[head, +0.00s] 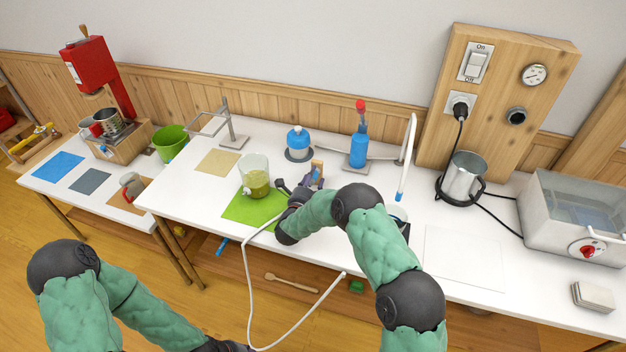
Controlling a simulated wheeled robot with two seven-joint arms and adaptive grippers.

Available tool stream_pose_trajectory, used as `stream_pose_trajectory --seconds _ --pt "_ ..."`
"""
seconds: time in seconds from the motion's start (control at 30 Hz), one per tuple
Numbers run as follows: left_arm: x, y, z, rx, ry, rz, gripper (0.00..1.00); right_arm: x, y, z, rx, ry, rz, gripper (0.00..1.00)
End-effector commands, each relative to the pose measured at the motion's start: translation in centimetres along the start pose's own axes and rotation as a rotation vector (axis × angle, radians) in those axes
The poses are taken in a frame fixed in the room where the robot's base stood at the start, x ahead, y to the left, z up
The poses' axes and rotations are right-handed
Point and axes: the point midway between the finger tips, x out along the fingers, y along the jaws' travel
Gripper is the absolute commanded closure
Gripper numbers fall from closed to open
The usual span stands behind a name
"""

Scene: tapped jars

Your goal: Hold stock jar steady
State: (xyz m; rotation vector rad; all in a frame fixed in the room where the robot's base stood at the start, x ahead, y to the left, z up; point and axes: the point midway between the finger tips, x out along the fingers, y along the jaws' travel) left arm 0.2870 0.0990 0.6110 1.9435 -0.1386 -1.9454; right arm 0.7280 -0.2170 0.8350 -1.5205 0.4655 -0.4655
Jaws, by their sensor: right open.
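The likely stock jar is a clear jar (256,181) with yellow-green liquid in its lower part. It stands upright on a green mat (243,208) on the white table. My right gripper (295,184) is open just to the right of the jar. One dark fingertip is close to the jar's lower right side; I cannot tell whether it touches. The wrist hides part of the fingers and the mat's right end. My left arm comes in at the lower left and its end runs off the bottom edge, so its fingers are out of sight.
A blue-topped container (298,143) and a blue bottle with a red top (359,140) stand behind the gripper. A metal stand (232,138) is behind the jar. A thin white hose (249,290) hangs before the table. A tan mat (218,161) lies bare at left.

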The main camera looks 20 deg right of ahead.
Motion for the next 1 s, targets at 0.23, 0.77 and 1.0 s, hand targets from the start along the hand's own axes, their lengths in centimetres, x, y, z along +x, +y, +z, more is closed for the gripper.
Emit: stream_pose_trajectory --seconds 0.23,0.77,1.0 --pt "0.04 -0.01 0.00 0.000 0.000 0.000 0.60 -0.02 0.02 0.01 0.000 0.000 0.000 0.46" --pt "0.57 -0.20 -0.02 0.000 0.000 0.000 0.60 -0.03 -0.02 0.02 0.000 0.000 0.000 0.46" --pt "0.89 -0.32 -0.03 0.000 0.000 0.000 0.60 -0.04 0.06 0.03 0.000 0.000 0.000 0.46"
